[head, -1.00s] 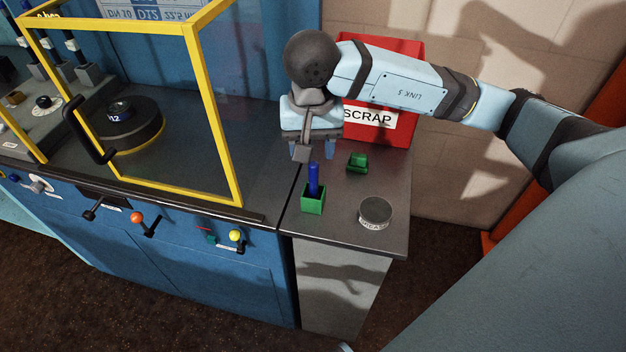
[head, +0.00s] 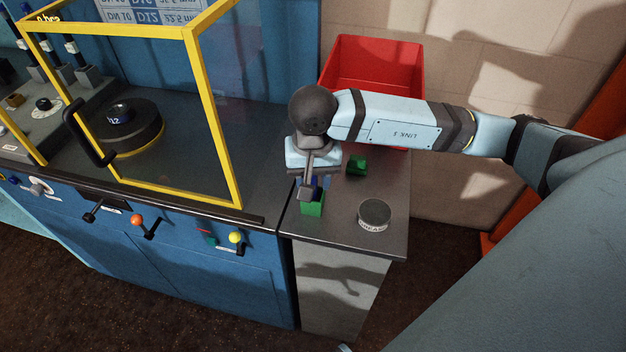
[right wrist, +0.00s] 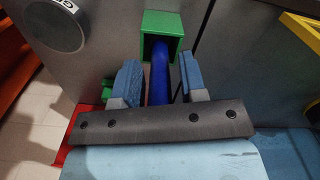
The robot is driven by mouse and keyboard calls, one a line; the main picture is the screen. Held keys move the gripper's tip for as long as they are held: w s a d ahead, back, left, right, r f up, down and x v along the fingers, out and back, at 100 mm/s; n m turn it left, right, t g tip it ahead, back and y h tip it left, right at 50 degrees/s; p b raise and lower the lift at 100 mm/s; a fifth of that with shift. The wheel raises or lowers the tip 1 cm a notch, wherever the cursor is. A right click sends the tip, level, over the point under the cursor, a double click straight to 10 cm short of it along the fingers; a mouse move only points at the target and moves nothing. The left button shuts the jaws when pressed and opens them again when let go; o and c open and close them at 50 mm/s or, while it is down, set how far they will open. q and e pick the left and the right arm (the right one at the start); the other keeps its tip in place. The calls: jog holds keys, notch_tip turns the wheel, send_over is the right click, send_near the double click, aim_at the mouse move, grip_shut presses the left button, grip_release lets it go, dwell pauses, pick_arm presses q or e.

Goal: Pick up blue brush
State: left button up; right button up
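The blue brush (right wrist: 160,80) stands in a small square green holder (head: 313,208) on the grey side table; the holder also shows in the right wrist view (right wrist: 177,24). My right gripper (head: 309,184) is low over the holder and mostly hides the brush in the head view. In the right wrist view, my right gripper's blue fingers (right wrist: 161,82) are on either side of the brush handle. A gap shows between each finger and the brush, so the gripper is open. My left gripper is in no view.
A second green holder (head: 357,165) and a round grey tin (head: 374,214) stand on the side table (head: 345,235). A red scrap bin (head: 375,65) is behind my right arm. A yellow-framed guard (head: 212,105) stands to the left on the blue bench.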

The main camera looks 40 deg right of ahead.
grip_shut()
jog(key=shift+r, duration=0.1)
notch_tip(320, 180, up, 20)
jog(key=shift+p, duration=0.4)
